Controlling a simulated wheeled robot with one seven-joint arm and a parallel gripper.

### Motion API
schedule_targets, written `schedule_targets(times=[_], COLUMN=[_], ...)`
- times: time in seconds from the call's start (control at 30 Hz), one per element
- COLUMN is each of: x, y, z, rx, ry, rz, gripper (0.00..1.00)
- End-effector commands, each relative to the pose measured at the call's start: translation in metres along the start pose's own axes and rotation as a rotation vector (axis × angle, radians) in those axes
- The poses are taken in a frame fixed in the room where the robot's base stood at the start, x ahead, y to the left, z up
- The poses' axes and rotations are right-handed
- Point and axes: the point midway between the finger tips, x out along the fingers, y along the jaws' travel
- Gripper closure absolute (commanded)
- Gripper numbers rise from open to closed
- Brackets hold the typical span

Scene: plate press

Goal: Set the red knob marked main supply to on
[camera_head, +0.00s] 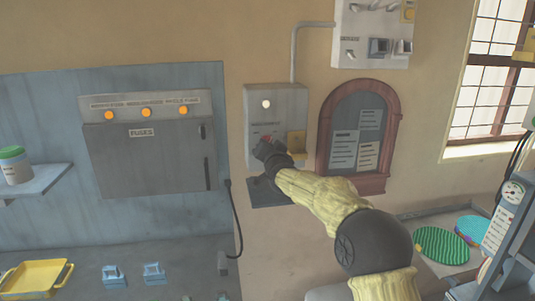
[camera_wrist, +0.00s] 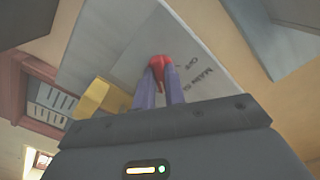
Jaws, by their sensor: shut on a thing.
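The red knob (camera_wrist: 159,63) is on the front face of a grey switch box (camera_head: 261,103). In the wrist view, my gripper (camera_wrist: 166,85) has its two purple fingers shut on the knob, one on each side. Lettering on the box beside the knob reads "OFF" and, in part, "MAIN S". In the head view, a little red of the knob shows above my gripper (camera_head: 270,147), which mostly covers it. A pale round lamp sits at the top of the box. A yellow block (camera_head: 296,142) is at the box's lower right; it also shows in the wrist view (camera_wrist: 103,97).
An arched, framed notice board (camera_head: 325,150) hangs close to the right of the box. A grey fuse cabinet (camera_head: 150,158) with orange lamps is to the left. A conduit (camera_head: 294,50) runs up to another panel (camera_head: 357,50). A dark cable hangs on the left.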

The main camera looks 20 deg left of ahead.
Motion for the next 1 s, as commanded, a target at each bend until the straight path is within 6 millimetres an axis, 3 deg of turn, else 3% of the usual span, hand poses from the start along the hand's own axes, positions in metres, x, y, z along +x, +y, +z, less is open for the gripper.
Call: schedule_targets(times=[0.03,0.3,0.83,0.87,0.9,0.93,1.0], x=[-0.0006,-0.0006,-0.0005,-0.0005,-0.0004,-0.0004,-0.0003], y=[-0.0023,-0.0021,-0.0019,-0.0018,-0.0018,-0.0017,-0.0014], z=[-0.0074,-0.0089,-0.0104,-0.0103,-0.0098,-0.0091,-0.0072], rx=[0.031,0.151,0.18,0.18,0.18,0.179,0.179], ry=[0.018,0.018,0.02,0.02,0.019,0.017,0.014], rz=[-0.007,-0.006,-0.005,-0.005,-0.004,-0.004,-0.003], gripper=[1.0,1.0,1.0,0.82,0.74,0.69,0.66])
